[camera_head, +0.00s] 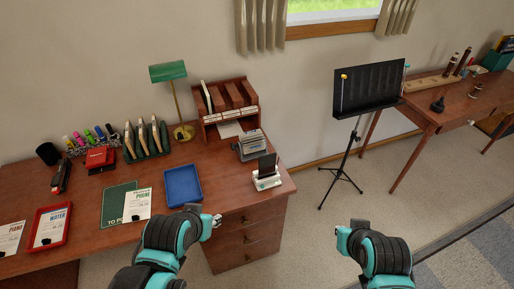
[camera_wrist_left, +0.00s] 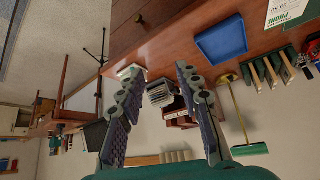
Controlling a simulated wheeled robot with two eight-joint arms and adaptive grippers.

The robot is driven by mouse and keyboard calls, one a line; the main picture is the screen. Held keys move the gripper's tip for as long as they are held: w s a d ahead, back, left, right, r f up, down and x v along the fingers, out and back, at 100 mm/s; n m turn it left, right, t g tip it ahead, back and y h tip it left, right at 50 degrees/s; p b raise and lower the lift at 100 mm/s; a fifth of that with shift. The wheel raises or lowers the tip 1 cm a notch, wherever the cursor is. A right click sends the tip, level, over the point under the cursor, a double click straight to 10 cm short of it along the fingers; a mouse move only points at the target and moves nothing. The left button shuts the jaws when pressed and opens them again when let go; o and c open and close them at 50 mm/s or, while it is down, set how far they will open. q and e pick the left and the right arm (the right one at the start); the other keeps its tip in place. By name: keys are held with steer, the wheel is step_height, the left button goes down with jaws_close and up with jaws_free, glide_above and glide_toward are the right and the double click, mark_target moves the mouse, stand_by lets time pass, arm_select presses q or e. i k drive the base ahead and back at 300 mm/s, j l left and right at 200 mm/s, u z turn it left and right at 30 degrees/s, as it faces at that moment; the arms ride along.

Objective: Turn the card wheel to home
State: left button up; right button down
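The card wheel (camera_head: 249,146), a grey rotary file of cards, stands on the desk near its right end, in front of the wooden letter rack. It also shows in the left wrist view (camera_wrist_left: 159,93), between my gripper's fingers but farther off. My left gripper (camera_head: 213,221) is in front of the desk's front edge, below and left of the card wheel, and apart from it. In the left wrist view its two fingers (camera_wrist_left: 158,105) are spread with nothing between them. My right gripper (camera_head: 345,238) is over the floor, right of the desk; its fingers are too small to judge.
A white stand with a dark screen (camera_head: 267,175) is just in front of the card wheel. A blue tray (camera_head: 182,185) lies to its left, the wooden letter rack (camera_head: 229,100) behind. A green lamp (camera_head: 168,72) stands farther left. A music stand (camera_head: 368,88) is on the floor rightward.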

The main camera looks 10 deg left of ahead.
mark_target(252, 141)
steer(key=j+z, duration=0.45)
steer(key=k+j+z, duration=0.1)
steer(key=j+z, duration=0.35)
steer(key=k+j+z, duration=0.1)
steer(key=j+z, duration=0.15)
steer(key=z, duration=0.2)
steer(key=k+j, duration=0.3)
steer(key=j, duration=0.25)
